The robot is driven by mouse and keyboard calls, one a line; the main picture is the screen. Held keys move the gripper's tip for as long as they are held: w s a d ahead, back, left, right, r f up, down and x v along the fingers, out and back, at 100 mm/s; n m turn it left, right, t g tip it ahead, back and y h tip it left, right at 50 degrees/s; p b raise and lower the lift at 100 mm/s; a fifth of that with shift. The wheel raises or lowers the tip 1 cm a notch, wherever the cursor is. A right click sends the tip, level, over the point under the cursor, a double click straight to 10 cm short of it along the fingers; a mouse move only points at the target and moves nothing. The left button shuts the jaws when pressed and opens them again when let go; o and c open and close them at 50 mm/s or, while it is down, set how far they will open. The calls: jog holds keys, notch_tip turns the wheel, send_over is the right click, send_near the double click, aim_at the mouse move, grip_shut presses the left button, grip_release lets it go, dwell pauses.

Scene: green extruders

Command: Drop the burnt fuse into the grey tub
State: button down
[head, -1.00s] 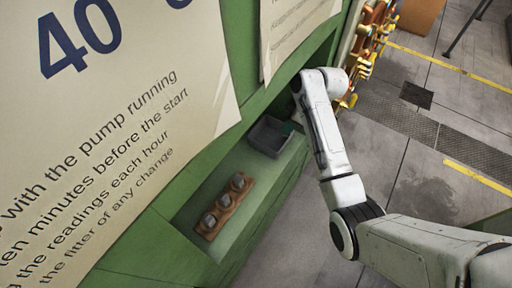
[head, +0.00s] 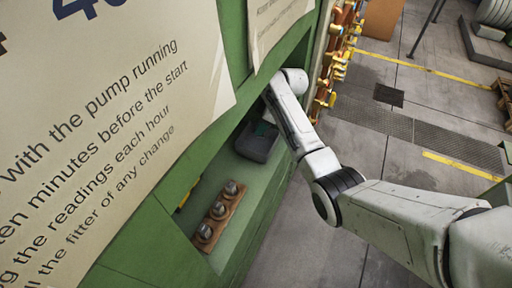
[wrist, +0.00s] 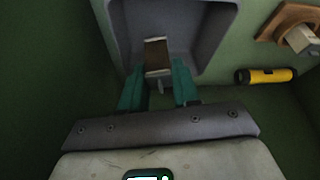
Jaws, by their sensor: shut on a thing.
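The burnt fuse (wrist: 157,57), brown with pale metal end caps, is held between the teal fingers of my gripper (wrist: 159,76) in the wrist view. The gripper is shut on it. The fuse shows against the inside of the grey tub (wrist: 222,32); how high it is above the tub floor I cannot tell. In the head view the tub (head: 252,151) sits at the far end of the green recess. A bit of my gripper (head: 266,128) shows at the tub, mostly hidden by my arm. The fuse is not visible there.
A wooden board (head: 215,222) with three round metal-topped pieces lies in the recess, nearer than the tub. Green walls enclose the recess closely.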

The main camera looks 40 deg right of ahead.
jog(key=shift+f+b, duration=0.35)
jog(key=shift+f, duration=0.45)
jog(key=c, duration=0.7)
grip_release()
jog(key=shift+c, duration=0.2)
jog(key=v, duration=0.7)
jog(key=shift+r+b, duration=0.2)
jog(key=shift+b, duration=0.15)
jog(key=shift+s, duration=0.15)
